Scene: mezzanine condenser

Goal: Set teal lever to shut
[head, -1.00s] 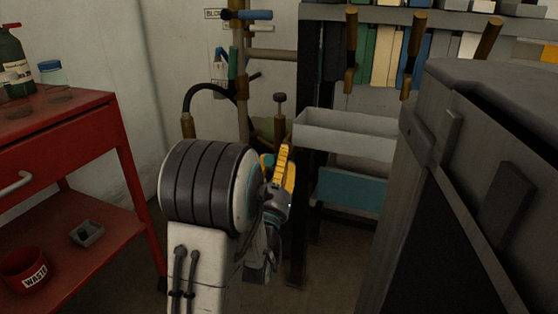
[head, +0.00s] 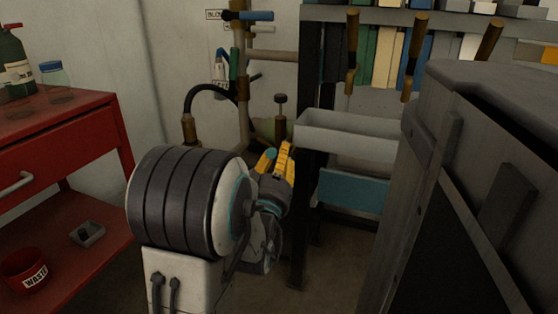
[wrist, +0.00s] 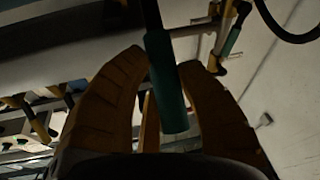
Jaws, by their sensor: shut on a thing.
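A teal lever handle (wrist: 167,88) runs between the two yellow fingers of my gripper (wrist: 161,62) in the wrist view. The fingers are closed around it, and its dark upper part leaves the top of the picture. In the head view my gripper (head: 279,156) is low, in front of the pipework, left of the dark rack post. My own arm hides much of that area, so the held lever's valve is not clear there. Another teal handle (head: 233,63) stands near upright on the pipe above; a second teal handle also shows in the wrist view (wrist: 232,42).
A blue lever (head: 252,15) sits high on the pipe. A grey bin (head: 345,138) and a teal bin (head: 352,190) on the rack stand just right of my gripper. A large grey cabinet (head: 470,150) fills the right. A red cart (head: 60,140) stands left.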

